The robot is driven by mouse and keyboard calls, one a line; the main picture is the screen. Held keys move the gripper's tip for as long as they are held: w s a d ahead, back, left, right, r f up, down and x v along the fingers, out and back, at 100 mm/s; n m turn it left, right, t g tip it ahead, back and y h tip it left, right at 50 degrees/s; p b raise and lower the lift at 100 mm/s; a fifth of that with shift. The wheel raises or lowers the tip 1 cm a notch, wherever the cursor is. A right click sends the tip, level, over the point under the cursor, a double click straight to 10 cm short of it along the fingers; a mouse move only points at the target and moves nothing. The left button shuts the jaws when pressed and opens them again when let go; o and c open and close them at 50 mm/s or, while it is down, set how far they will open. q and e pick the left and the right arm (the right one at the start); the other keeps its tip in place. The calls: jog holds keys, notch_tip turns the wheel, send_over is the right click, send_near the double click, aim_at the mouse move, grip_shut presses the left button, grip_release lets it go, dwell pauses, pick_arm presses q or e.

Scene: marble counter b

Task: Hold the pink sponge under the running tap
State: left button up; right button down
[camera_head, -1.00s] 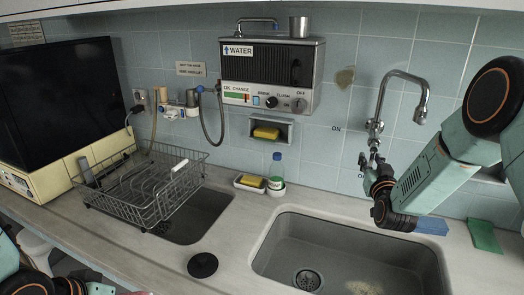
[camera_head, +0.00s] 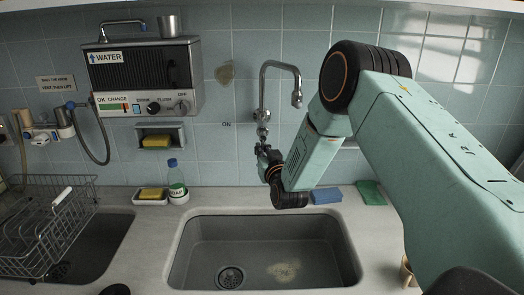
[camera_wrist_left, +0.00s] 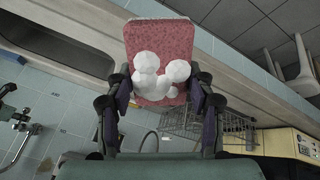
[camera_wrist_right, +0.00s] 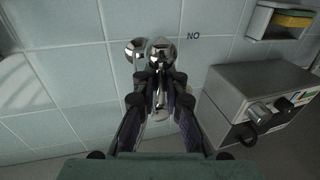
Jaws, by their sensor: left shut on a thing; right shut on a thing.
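The pink sponge (camera_wrist_left: 160,45) has white foam on it and shows only in the left wrist view. My left gripper (camera_wrist_left: 158,90) is shut on it, one finger at each side. The chrome tap (camera_head: 279,68) stands on the tiled wall, its spout bent down over the right-hand side of the big sink (camera_head: 200,240). No water shows below the spout. My right gripper (camera_head: 265,152) is at the tap's lower fittings. In the right wrist view it (camera_wrist_right: 160,82) is shut on a chrome tap handle (camera_wrist_right: 160,58); the fingers partly hide it.
A blue sponge (camera_head: 325,195) and a green cloth (camera_head: 370,193) lie at right. A wire dish rack (camera_head: 45,220) stands at left. The water heater (camera_head: 145,75) hangs above.

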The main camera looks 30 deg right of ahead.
jog(key=shift+f, duration=0.25)
pick_arm(q)
jog(key=shift+f, duration=0.25)
notch_tip(320, 180, down, 4)
jog(key=b, duration=0.4)
jog(key=shift+r, duration=0.25)
pick_arm(e)
jog(key=m, duration=0.2)
jog(key=a, duration=0.1)
jog(key=shift+w+f+m+t, duration=0.2)
jog(key=shift+w+m+t, duration=0.1)
jog(key=shift+m, duration=0.1)
pick_arm(q)
notch_tip(320, 180, down, 2)
jog(key=shift+f+b, duration=0.2)
jog(key=shift+b, duration=1.05)
pick_arm(e)
jog(key=m, duration=0.2)
jog(key=shift+w+a+r+m+h, duration=0.2)
jog(key=shift+a+m+h, duration=0.1)
jog(key=shift+a+h, duration=0.1)
pick_arm(q)
jog(key=shift+w, duration=0.1)
pick_arm(e)
jog(key=c, duration=1.4)
grip_release()
jog(key=shift+d+r, duration=0.1)
jog(key=shift+r, duration=0.15)
jog(key=shift+c, duration=0.2)
